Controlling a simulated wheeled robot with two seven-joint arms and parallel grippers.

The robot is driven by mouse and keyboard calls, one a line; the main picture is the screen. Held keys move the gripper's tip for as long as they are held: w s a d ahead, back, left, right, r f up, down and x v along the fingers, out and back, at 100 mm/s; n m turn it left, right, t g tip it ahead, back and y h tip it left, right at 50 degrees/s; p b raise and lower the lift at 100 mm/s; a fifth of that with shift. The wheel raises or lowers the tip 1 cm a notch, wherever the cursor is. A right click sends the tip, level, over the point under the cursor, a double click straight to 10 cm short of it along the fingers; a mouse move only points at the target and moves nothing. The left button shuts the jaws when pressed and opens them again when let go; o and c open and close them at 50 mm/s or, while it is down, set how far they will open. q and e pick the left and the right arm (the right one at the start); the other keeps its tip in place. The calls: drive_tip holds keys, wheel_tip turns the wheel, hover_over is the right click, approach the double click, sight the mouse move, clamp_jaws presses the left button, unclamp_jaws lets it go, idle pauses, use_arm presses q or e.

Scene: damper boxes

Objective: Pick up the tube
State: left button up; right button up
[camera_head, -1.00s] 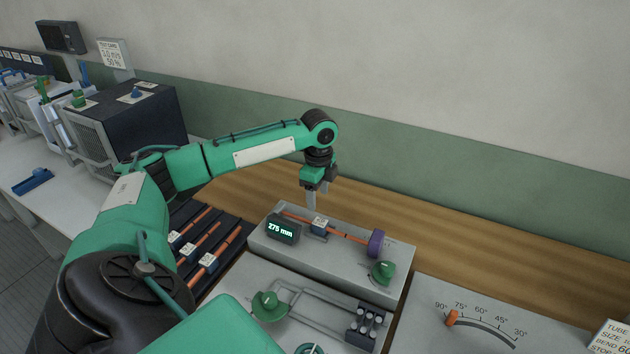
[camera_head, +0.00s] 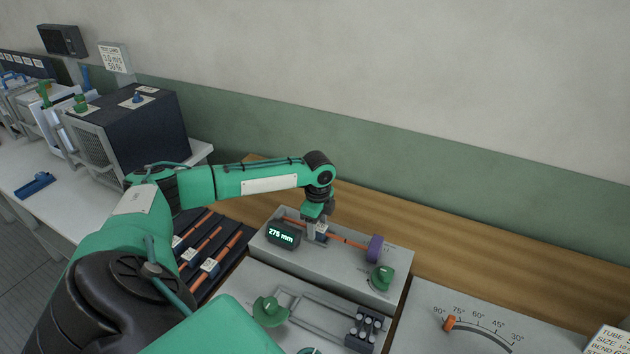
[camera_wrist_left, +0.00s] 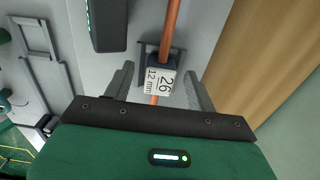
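The copper-coloured tube (camera_head: 348,242) lies across the grey measuring unit, between the "275 mm" display and a purple wheel. A white tag block on the tube reads "26, 12 mm" in the left wrist view (camera_wrist_left: 161,81). My left gripper (camera_head: 315,232) is down at the tube by the tag block. In the wrist view the left gripper (camera_wrist_left: 158,88) is open, with one finger on each side of the block and a gap on both sides. The right gripper is not in view.
A dark rack (camera_head: 232,256) with several tagged copper tubes lies left of the measuring unit (camera_head: 340,274). A green knob (camera_head: 381,277) and purple wheel (camera_head: 375,248) stand at its right. An angle dial (camera_head: 482,328) is at front right. Wooden bench behind is clear.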

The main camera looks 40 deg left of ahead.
use_arm(q)
drive_tip(key=c, duration=1)
drive_tip(key=shift+c, duration=0.3)
drive_tip(key=shift+r, duration=0.1)
